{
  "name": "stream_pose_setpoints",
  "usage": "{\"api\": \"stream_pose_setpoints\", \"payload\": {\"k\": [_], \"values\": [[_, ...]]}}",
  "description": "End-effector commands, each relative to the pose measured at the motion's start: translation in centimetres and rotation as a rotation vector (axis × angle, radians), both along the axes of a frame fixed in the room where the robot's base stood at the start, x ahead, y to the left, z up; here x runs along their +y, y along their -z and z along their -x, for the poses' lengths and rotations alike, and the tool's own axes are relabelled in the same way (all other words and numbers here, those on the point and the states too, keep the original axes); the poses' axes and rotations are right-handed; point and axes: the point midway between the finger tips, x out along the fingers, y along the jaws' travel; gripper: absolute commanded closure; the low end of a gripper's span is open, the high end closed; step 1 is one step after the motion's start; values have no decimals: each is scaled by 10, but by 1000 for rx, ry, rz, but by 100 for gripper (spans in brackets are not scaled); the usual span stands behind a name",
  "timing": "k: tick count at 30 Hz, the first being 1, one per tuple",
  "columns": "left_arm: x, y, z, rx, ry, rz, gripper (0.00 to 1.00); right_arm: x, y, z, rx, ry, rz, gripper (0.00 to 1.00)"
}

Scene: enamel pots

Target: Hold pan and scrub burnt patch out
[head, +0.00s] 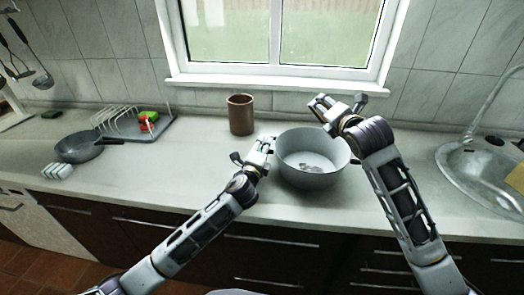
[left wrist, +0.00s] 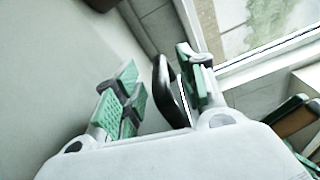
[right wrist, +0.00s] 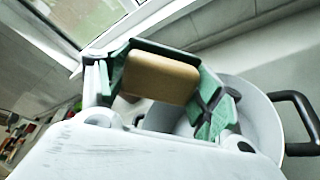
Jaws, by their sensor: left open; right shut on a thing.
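A grey pot (head: 312,181) with a pale inside stands upright on the counter in front of the window. A mottled, darker patch (head: 312,166) shows on its floor. My left gripper (head: 262,151) is open at the pot's left side; in the left wrist view its fingers (left wrist: 158,88) stand on either side of a black handle (left wrist: 164,92). Whether they touch it I cannot tell. My right gripper (head: 338,106) is raised above the pot's back right rim. In the right wrist view it is shut on a tan block (right wrist: 160,77), with the pot's other black handle (right wrist: 296,125) beyond.
A brown cup (head: 241,115) stands left behind the pot. Further left are a dish rack (head: 122,122), a small dark pan (head: 80,148) and a white object (head: 57,171). A sink (head: 482,170) lies at the right.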

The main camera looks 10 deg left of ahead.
Motion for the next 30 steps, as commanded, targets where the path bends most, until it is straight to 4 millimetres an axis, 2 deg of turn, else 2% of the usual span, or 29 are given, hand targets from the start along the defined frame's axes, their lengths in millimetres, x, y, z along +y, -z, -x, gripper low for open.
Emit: {"api": "stream_pose_setpoints", "payload": {"k": [9, 19, 30], "values": [[0, 0, -1, 0, 0, 0, 59, 0, 0, 0, 0, 0, 0, 53], [0, 1, -1, 1, 0, 0, 100, 0, 0, 0, 0, 0, 0, 53], [0, 2, 0, 4, 0, -3, 100, 0, 0, 0, 0, 0, 0, 53]]}}
